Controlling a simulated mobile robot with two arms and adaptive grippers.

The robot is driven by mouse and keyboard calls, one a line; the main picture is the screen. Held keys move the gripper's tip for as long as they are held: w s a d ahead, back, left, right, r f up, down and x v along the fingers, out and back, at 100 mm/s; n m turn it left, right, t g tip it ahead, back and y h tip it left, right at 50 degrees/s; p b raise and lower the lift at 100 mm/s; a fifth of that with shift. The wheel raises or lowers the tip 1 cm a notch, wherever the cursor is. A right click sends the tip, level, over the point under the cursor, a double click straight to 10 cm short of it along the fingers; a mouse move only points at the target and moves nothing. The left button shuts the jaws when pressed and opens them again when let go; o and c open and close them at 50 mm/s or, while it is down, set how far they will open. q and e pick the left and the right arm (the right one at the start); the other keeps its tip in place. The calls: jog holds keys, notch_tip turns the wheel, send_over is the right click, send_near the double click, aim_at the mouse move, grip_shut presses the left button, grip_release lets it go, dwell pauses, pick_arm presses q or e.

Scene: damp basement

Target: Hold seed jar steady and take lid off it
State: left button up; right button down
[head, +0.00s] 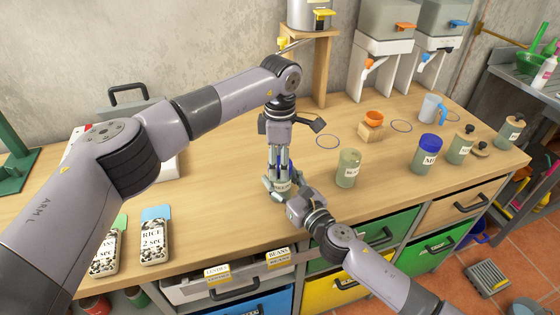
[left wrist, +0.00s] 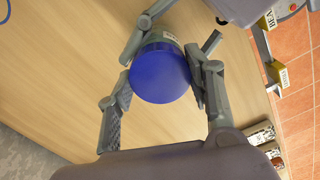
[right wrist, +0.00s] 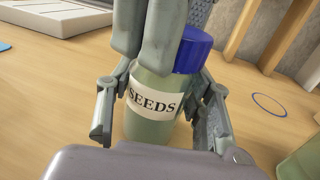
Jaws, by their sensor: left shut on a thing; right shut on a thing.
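The seed jar is a green jar labelled SEEDS (right wrist: 150,122) with a blue lid (right wrist: 195,48). My right gripper (right wrist: 160,104) is shut around the jar's body, a finger on each side. My left gripper (head: 281,178) points down from above, and its fingers are shut on the sides of the blue lid (left wrist: 160,78). In the right wrist view the left gripper's fingers cover part of the lid and the jar's shoulder. The lid sits at the jar's top; I cannot tell whether it is loose. In the head view the grippers mostly hide the jar.
A green jar (head: 348,170) stands close to the right of the grippers. A blue-lidded jar (head: 426,156) and more jars stand farther right. An orange cup on a wooden block (head: 371,128) is behind.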

pick_arm(q)
jog(key=shift+c, duration=1.3)
jog(key=n, duration=0.8)
jog(key=shift+n, duration=0.3)
jog(key=shift+r, duration=0.3)
jog(key=shift+r, duration=0.85)
jog(key=shift+r, duration=2.05)
pick_arm(e)
jog(key=c, duration=0.7)
grip_release()
